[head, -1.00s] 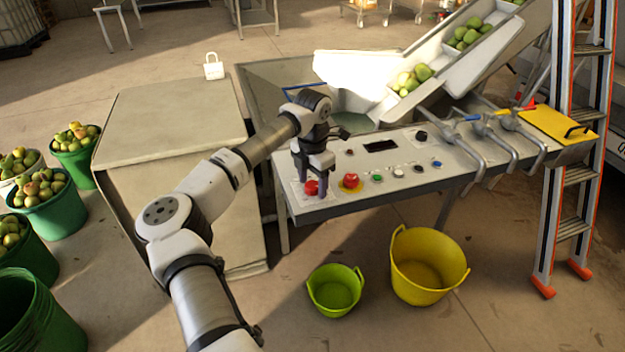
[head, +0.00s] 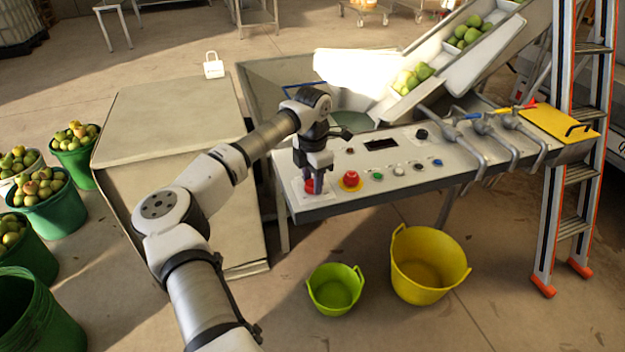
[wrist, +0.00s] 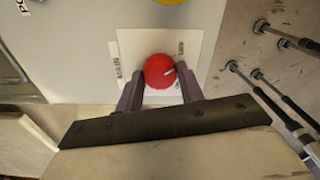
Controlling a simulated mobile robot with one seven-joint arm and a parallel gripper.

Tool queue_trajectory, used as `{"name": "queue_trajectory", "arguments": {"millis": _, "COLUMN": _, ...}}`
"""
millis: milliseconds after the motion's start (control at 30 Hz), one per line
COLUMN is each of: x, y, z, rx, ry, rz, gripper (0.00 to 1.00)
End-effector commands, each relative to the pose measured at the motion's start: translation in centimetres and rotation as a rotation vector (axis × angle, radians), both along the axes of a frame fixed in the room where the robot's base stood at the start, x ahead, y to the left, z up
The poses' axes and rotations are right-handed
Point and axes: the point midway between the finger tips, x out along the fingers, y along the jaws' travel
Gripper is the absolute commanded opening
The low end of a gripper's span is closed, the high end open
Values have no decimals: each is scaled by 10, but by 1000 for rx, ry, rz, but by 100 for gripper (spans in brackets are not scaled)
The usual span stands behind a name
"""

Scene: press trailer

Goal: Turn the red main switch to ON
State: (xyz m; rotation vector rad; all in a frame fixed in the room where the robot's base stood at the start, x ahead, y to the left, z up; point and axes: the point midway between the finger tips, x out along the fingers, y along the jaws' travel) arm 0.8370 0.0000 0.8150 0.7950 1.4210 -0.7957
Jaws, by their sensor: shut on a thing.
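The red main switch (wrist: 159,70) is a round knob on a white plate (wrist: 128,45) at the near left end of the control panel. It also shows in the head view (head: 309,186), partly hidden by my gripper (head: 314,184). In the wrist view my gripper (wrist: 160,88) points down, with one finger on each side of the knob, shut on it. A pale mark on the knob points to the upper right in that view. Small lettering stands left and right of the knob on the plate, too small to read surely.
A red mushroom button on a yellow base (head: 351,180) sits just right of the switch, with small buttons (head: 398,171) beyond. Metal pipes with valve handles (head: 470,140) cross the panel's right part. A large pale box (head: 175,120) stands left; yellow (head: 428,265) and green tubs (head: 335,290) stand below.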

Motion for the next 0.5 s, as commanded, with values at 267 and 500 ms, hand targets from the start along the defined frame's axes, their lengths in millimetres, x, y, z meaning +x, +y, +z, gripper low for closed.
{"name": "queue_trajectory", "arguments": {"millis": 267, "x": 0, "y": 1, "z": 0, "rx": 3, "ry": -1, "rz": -245, "gripper": 15}}
{"name": "queue_trajectory", "arguments": {"millis": 500, "x": 0, "y": 0, "z": 0, "rx": 2, "ry": -1, "rz": -474, "gripper": 15}}
